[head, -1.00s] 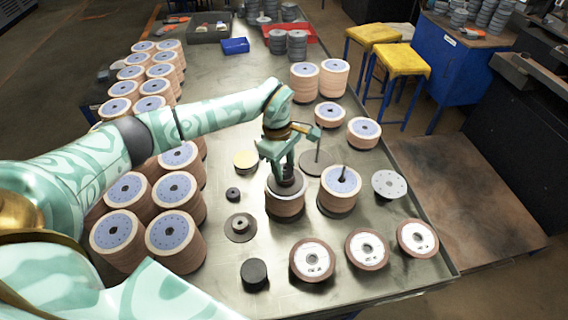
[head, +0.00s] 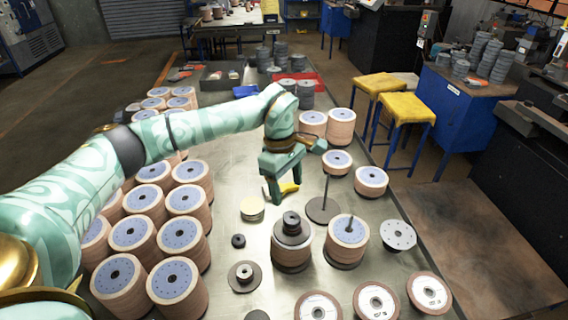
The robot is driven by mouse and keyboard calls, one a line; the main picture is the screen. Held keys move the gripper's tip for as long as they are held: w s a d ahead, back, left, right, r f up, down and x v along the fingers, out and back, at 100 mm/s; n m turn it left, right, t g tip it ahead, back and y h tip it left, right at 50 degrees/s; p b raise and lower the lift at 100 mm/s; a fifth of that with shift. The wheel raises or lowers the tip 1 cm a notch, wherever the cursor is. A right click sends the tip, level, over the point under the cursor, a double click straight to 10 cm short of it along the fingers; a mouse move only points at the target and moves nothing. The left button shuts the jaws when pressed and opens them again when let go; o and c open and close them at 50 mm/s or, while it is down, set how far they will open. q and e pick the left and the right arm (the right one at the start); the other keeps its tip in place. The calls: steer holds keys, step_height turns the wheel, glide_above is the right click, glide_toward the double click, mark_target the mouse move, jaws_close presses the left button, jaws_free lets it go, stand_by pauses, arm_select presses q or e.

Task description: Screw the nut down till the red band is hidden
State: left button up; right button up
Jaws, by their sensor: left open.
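A dark nut (head: 291,218) sits upright on top of a stack of flap discs (head: 291,256), over a dark round plate (head: 291,236). I see no red band at this size. My left gripper (head: 286,190) is open and empty, pointing down just behind the nut and apart from it. One finger hides part of a yellow object (head: 289,188) on the table. To the right, another disc stack (head: 346,240) has a spindle tip poking up through its centre. My right gripper is not in view.
A bare spindle on a round base (head: 323,210) stands behind the stacks. Rows of disc stacks (head: 186,235) fill the left. A small black ring (head: 238,241) and a flanged piece (head: 244,276) lie left of the nut's stack. Loose discs (head: 376,301) line the front.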

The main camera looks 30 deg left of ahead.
arm_select(q)
step_height(320, 180, up, 6)
steer(key=a, duration=0.1)
steer(key=shift+r, duration=0.25)
steer(key=shift+c, duration=1.3)
steer(key=n+y+p, duration=0.2)
steer(key=n+p, duration=0.5)
steer(key=n, duration=2)
glide_above(292, 219)
step_height(292, 219, down, 7)
step_height(292, 219, down, 5)
steer(key=b, duration=0.4)
steer(key=shift+f, duration=0.1)
steer(key=shift+f+b, duration=1.2)
steer(key=shift+f, duration=0.75)
